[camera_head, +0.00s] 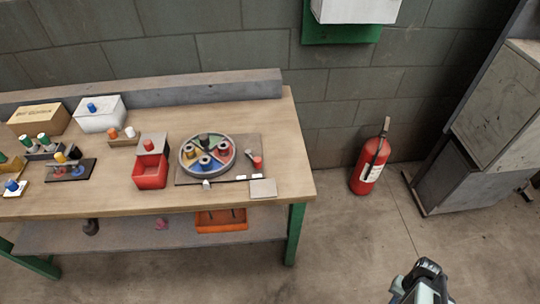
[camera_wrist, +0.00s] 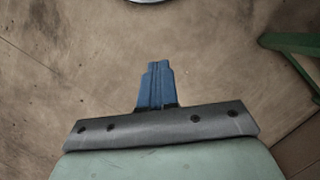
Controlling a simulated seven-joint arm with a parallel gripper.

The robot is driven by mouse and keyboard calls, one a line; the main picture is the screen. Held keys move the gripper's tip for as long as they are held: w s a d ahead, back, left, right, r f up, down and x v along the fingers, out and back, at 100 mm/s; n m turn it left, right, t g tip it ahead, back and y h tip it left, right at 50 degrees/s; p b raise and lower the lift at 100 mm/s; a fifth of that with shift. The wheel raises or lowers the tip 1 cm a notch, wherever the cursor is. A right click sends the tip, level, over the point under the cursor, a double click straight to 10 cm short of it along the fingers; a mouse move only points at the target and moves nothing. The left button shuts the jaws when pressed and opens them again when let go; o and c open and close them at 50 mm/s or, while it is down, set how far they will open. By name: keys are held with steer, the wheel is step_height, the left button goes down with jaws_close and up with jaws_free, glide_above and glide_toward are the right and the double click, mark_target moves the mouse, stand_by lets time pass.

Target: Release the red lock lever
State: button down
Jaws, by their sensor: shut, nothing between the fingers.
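A small red lever (camera_head: 257,162) stands at the right side of a dark board (camera_head: 222,178) on the workbench, beside a round grey dial with coloured sectors (camera_head: 207,155). Whether it is the lock lever, and its exact position, is too small to tell. My gripper shows in the wrist view (camera_wrist: 157,68) with its blue fingers shut and empty, above the bare floor. In the head view only part of my arm shows at the bottom right, well apart from the bench and the lever.
The workbench (camera_head: 290,150) also holds a red bin (camera_head: 150,172), a white box (camera_head: 98,115), a cardboard box (camera_head: 39,119) and several small coloured pegs. A lower shelf carries an orange tray (camera_head: 221,226). A fire extinguisher (camera_head: 370,165) stands right of the bench. Open floor lies between bench and arm.

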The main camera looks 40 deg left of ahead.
steer(key=w+a+r+n+t, duration=0.1)
steer(key=w+a+r+t, duration=0.25)
steer(key=w+r, duration=0.75)
steer(key=w+a+r+n+y, duration=0.2)
steer(key=w+a+r, duration=0.5)
steer(key=a, duration=0.4)
steer(key=s+a+r+n+g+y, duration=0.1)
steer(key=s+a+r+n, duration=0.2)
steer(key=a+r, duration=0.4)
steer(key=s+a+r+n+g+y, duration=0.1)
steer(key=a+r, duration=0.6)
steer(key=a, duration=0.9)
steer(key=s+a+r+n+g+y, duration=0.1)
steer(key=s+a+r+n, duration=0.4)
steer(key=a, duration=0.7)
step_height(320, 180, up, 2)
steer(key=shift+r+n+y, duration=0.1)
steer(key=shift+n+y, duration=0.7)
steer(key=shift+y, duration=0.1)
steer(key=shift+a, duration=0.15)
